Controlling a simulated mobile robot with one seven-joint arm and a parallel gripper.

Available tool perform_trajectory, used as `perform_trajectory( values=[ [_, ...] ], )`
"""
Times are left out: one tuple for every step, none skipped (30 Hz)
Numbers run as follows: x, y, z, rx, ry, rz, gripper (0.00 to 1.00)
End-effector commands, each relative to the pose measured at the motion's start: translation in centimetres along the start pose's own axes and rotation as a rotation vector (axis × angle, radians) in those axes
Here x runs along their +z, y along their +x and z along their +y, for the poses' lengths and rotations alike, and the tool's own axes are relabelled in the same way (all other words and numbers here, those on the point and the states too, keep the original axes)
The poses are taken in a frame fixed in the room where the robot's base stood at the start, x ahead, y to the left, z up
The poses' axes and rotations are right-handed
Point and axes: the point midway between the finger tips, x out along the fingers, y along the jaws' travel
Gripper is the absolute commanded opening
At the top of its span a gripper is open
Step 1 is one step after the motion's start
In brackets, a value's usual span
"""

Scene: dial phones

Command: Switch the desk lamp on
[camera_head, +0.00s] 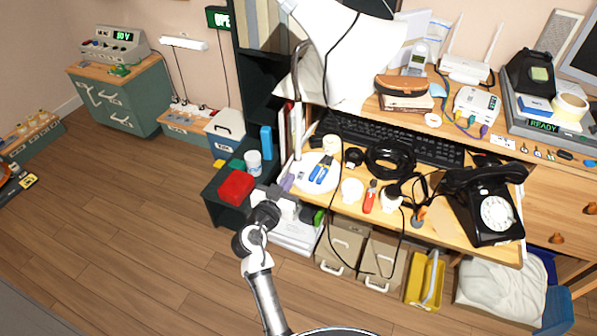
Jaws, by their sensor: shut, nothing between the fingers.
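A large white shape (345,60), which looks like the desk lamp's shade, fills the upper middle and hides part of the desk's back. A dark cord runs across it. A white round plate (303,183) on the desk's left end may be the lamp's base; a blue tool lies over it. I cannot make out the lamp's switch, or whether the lamp is lit. My gripper (287,192) is shut and empty at the desk's front left corner, left of the plate. Its fingertips are small and partly unclear, and I cannot tell whether they touch anything.
A red box (236,186) and a white jar (253,161) stand left of my gripper. A black dial phone (487,205) sits at the desk's right. Coiled black cable (390,161) and a red-handled tool (370,197) lie between. The wooden floor (130,240) at left is mostly clear.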

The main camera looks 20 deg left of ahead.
Motion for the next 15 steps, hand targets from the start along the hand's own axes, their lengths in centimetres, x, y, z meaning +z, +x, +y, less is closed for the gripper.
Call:
perform_trajectory(
  values=[
    [-0.5, 1.1, 0.0, 0.001, 0.0, 0.001, 0.0],
    [-0.5, 1.8, 0.0, 0.002, 0.0, 0.0, 0.0],
    [-0.5, 2.6, 0.0, 0.001, 0.001, 0.0, 0.0],
    [-0.5, 3.3, -0.1, 0.001, -0.001, -0.001, 0.0],
    [-0.5, 4.0, 0.0, 0.001, 0.0, 0.0, 0.0],
    [-0.5, 4.8, -0.1, 0.001, 0.001, -0.001, 0.0],
    [-0.5, 5.5, -0.1, 0.001, 0.001, -0.001, 0.0],
    [-0.5, 6.1, -0.1, 0.001, 0.0, 0.0, 0.0],
    [-0.4, 6.9, 0.0, 0.001, 0.0, -0.001, 0.0],
    [-0.5, 7.5, -0.1, 0.0, 0.0, 0.0, 0.0],
    [0.7, 7.4, -0.1, -0.001, -0.004, -0.004, 0.0],
    [1.4, 7.5, -0.1, -0.001, -0.003, -0.004, 0.0],
    [1.8, 7.5, -0.1, -0.002, -0.004, -0.004, 0.0],
    [2.2, 7.6, -0.1, -0.003, -0.002, -0.003, 0.0],
    [2.6, 7.8, -0.1, -0.001, -0.003, -0.003, 0.0]
  ],
)
